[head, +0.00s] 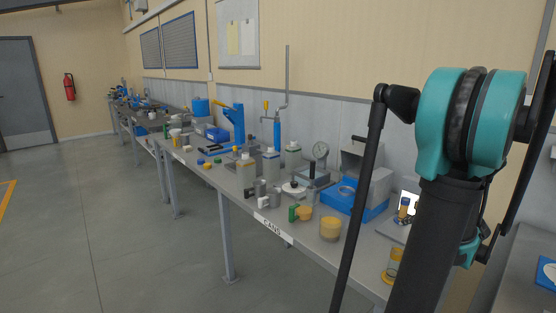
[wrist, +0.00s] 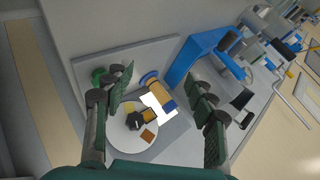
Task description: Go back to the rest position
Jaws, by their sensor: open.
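My gripper (wrist: 160,75) shows in the wrist view with its two dark green fingers spread wide apart, one on the left and one on the right. Nothing is held between them. Beyond the fingers, a white round dish (wrist: 122,142) on a grey plate holds small yellow, black and brown pieces. A tan cylinder with blue ends (wrist: 157,88) lies near a bright white patch, also beyond the fingers. I cannot tell the exact gap between the fingers and these things. In the head view my arm fills the right side, and the gripper cannot be made out.
A long grey workbench (head: 228,188) runs back along the wall, crowded with bottles, a dial gauge (head: 320,151), yellow cups (head: 330,229) and a blue-based machine (head: 357,209). A blue frame (wrist: 205,55) stands beside the plate. The floor (head: 100,220) left of the bench is clear.

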